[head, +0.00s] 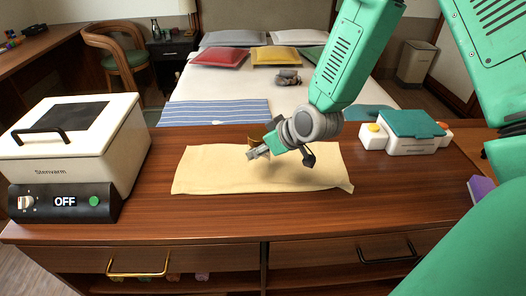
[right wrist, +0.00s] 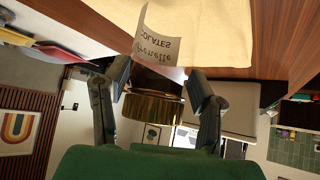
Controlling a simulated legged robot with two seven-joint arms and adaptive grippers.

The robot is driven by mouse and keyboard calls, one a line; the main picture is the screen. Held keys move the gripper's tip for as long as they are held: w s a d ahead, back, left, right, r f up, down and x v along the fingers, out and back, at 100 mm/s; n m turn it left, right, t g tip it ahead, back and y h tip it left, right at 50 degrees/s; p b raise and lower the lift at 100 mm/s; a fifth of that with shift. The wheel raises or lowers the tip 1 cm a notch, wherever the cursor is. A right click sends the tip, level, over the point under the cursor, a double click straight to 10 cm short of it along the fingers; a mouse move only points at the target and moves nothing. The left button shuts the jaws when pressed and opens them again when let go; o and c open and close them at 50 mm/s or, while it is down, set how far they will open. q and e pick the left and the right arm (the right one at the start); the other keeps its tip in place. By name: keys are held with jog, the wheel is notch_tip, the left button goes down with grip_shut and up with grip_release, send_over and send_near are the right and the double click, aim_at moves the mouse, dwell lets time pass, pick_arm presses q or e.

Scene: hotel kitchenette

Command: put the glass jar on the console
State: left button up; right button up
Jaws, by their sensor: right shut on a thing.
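The glass jar has a gold lid (right wrist: 150,112) and a pale label (right wrist: 160,40) with dark lettering in the right wrist view. My right gripper (right wrist: 158,105) is shut on it, one finger at each side near the lid. In the head view, the right gripper (head: 263,152) is low over the cream cloth on the wooden console (head: 220,212). Only a small brownish part of the jar (head: 254,139) shows behind the fingers. The jar looks roughly upright; I cannot tell whether its base touches the cloth. My left gripper is not in view.
The cream cloth (head: 215,170) covers the console's middle. A white Stenvarm appliance (head: 125,135) reading OFF stands left. A white box with a teal lid (head: 410,146) stands right, near a purple item (head: 481,188). Bare wood lies in front. A bed (head: 215,85) is behind.

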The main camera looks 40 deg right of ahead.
aim_at(268, 156)
jog(key=shift+d+f, duration=0.15)
jog(key=shift+f, duration=0.6)
jog(key=shift+w+d+f, duration=0.1)
jog(key=shift+d+f, duration=0.05)
jog(key=shift+f, duration=0.1)
jog(key=shift+c, duration=0.7)
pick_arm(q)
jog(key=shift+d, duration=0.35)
pick_arm(e)
jog(key=shift+d, duration=0.15)
jog(key=shift+s+a+f+b, duration=0.25)
jog(key=shift+a+f+b, duration=0.05)
jog(key=shift+a+f, duration=0.1)
jog(key=shift+c, duration=0.9)
jog(key=shift+f, duration=0.3)
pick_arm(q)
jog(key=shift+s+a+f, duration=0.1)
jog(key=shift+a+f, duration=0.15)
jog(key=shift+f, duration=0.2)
